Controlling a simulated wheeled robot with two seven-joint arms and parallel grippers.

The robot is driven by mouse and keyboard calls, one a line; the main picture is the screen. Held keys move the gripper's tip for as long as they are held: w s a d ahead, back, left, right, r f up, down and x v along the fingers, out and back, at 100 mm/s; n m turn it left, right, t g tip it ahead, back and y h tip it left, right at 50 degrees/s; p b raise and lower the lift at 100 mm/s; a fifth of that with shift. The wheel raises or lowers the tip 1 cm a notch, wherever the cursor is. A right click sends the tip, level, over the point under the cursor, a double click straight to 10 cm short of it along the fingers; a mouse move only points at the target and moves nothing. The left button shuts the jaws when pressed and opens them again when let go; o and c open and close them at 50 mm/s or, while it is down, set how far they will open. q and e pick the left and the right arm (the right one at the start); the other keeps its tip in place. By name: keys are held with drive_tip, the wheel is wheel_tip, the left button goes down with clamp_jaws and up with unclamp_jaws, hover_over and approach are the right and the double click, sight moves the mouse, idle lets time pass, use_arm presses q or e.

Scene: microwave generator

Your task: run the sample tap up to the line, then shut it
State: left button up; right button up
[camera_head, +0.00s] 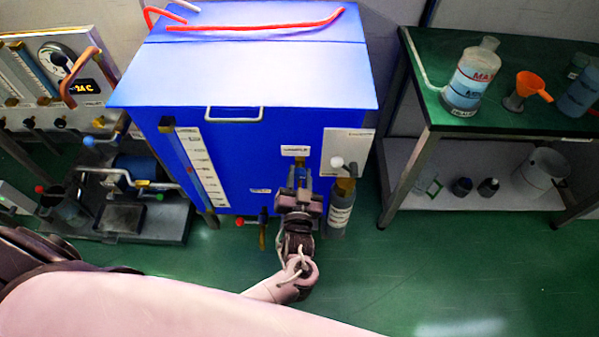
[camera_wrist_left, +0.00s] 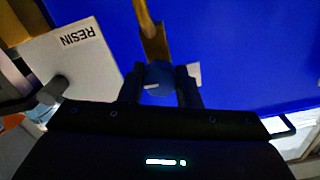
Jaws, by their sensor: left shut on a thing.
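My left gripper (camera_head: 298,190) is at the front of the blue tank (camera_head: 255,140), below a small white label (camera_head: 295,150) too small to read. In the left wrist view the fingers (camera_wrist_left: 160,90) are closed on a blue knob (camera_wrist_left: 159,74) at the end of a brass stem (camera_wrist_left: 152,40). To its right stands a grey bottle (camera_head: 340,212) with a pale label, under a brass fitting (camera_head: 346,184) with a white ball handle (camera_head: 337,162). I cannot read a fill line or see liquid flowing. My right gripper is not in view.
A white scale strip (camera_head: 203,170) runs down the tank's left front. A red-ended tap (camera_head: 240,221) sits low, left of my gripper. A plate marked RESIN (camera_wrist_left: 70,62) shows beside the knob. A green-topped bench (camera_head: 500,110) with bottles stands right. The floor in front is clear.

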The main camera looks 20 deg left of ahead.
use_arm(q)
drive_tip(key=o, duration=1)
drive_tip(key=v, duration=0.7)
drive_tip(key=shift+s+d, duration=0.15)
drive_tip(key=shift+s, duration=0.25)
